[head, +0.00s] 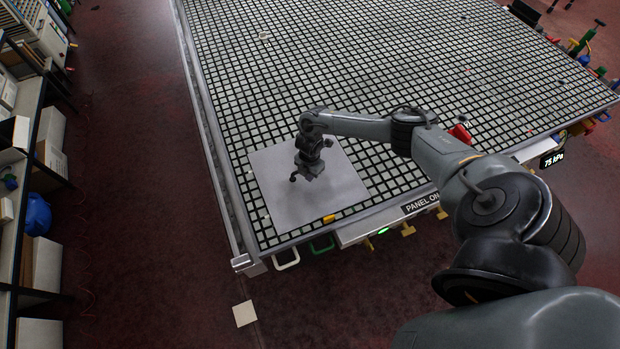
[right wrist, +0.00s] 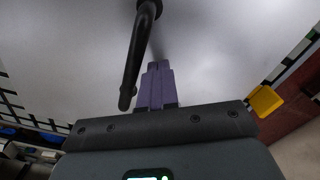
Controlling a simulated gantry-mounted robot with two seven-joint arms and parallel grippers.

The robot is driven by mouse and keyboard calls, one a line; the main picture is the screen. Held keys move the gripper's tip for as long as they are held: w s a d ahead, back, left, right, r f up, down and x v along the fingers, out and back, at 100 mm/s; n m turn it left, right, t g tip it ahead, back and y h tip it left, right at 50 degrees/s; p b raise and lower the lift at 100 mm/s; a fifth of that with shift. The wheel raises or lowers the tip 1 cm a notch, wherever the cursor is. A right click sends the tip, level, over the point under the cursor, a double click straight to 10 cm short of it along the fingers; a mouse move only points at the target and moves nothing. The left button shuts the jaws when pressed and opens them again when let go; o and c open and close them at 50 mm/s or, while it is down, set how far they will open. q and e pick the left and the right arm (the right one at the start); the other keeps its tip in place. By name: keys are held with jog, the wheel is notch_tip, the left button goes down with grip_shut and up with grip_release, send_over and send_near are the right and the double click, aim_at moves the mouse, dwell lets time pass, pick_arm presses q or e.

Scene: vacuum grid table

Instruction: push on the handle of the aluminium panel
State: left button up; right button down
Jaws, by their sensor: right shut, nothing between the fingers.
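The aluminium panel (head: 335,185) is a flat pale grey square lying on the near left corner of the grid table. It fills most of the right wrist view (right wrist: 230,50). Its handle (right wrist: 139,55) is a black bar with a bent end standing up from the panel. In the head view I cannot clearly separate the handle from my dark gripper. My right gripper (right wrist: 157,68) is shut and empty, its purple fingers close beside the handle. I cannot tell whether they touch it. My left gripper is not in view.
The grid table (head: 400,70) is mostly clear beyond the panel. A yellow block (head: 329,219) sits at the panel's near edge. White (head: 287,262) and green (head: 322,246) loops hang at the table's front. A shelf (head: 30,150) stands at the left, across open floor.

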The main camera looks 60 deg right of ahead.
jog(key=shift+w+d+b, duration=0.2)
jog(key=shift+w+b, duration=0.05)
jog(key=shift+b, duration=0.05)
jog(key=shift+w+d+p, duration=0.1)
jog(key=shift+w+p, duration=0.05)
jog(key=shift+p, duration=0.25)
dwell(2.2)
jog(key=shift+r, duration=0.1)
jog(key=shift+s+a+r+p, duration=0.15)
jog(key=shift+s+a+p, duration=0.2)
jog(key=shift+p, duration=0.5)
jog(key=shift+s+a+p, duration=0.75)
jog(key=shift+s+p, duration=0.25)
notch_tip(320, 180, up, 8)
jog(key=p, duration=0.7)
jog(key=shift+f, duration=0.25)
